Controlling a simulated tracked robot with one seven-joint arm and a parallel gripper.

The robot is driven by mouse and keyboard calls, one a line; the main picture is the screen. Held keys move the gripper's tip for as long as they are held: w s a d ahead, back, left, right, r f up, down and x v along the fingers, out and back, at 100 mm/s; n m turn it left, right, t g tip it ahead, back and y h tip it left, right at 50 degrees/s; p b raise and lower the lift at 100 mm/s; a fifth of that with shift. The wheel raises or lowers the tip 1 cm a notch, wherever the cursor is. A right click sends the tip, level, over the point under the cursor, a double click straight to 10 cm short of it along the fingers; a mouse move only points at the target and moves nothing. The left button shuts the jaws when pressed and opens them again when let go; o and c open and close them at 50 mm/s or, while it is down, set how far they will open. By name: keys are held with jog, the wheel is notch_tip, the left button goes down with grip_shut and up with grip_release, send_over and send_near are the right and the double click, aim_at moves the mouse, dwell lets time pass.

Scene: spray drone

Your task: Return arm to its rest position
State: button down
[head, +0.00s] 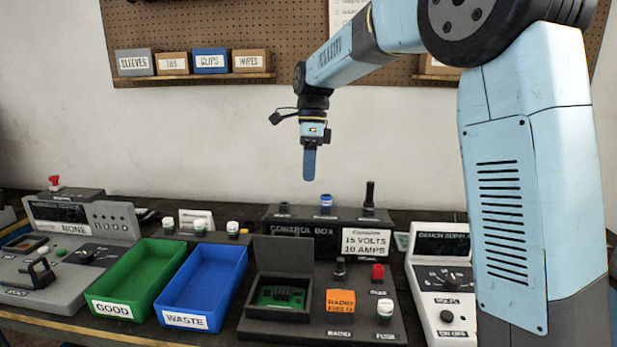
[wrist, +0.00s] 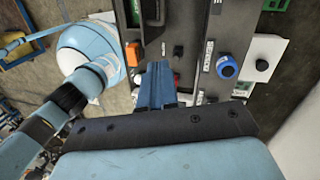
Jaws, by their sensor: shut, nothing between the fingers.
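My arm is light blue and rises on the right of the head view, then reaches left over the bench. My gripper (head: 309,163) hangs from it, pointing down, with its blue fingers together and nothing held. It is in free air above the control box (head: 300,229), apart from everything on the bench. In the wrist view my gripper (wrist: 158,68) shows as blue fingers at the middle, over the dark panels of the bench.
On the bench stand a green GOOD tray (head: 143,279), a blue WASTE tray (head: 208,285), an open-lidded fixture (head: 284,290) and a white bench supply (head: 441,285). A tester (head: 75,225) stands at left. A shelf (head: 195,76) with small boxes hangs behind. The air around my gripper is clear.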

jog(key=s+d+r+n+t, duration=0.2)
jog(key=s+d+r+n, duration=0.3)
jog(key=d, duration=0.4)
jog(key=s+d+f+n+t, duration=0.3)
jog(key=s+d+n, duration=0.3)
jog(key=s, duration=0.5)
jog(key=s+d+f+n+t, duration=0.3)
jog(key=s+d+n, duration=0.3)
jog(key=s+d, duration=0.4)
jog(key=shift+s+h, duration=0.3)
jog(key=shift+s, duration=0.35)
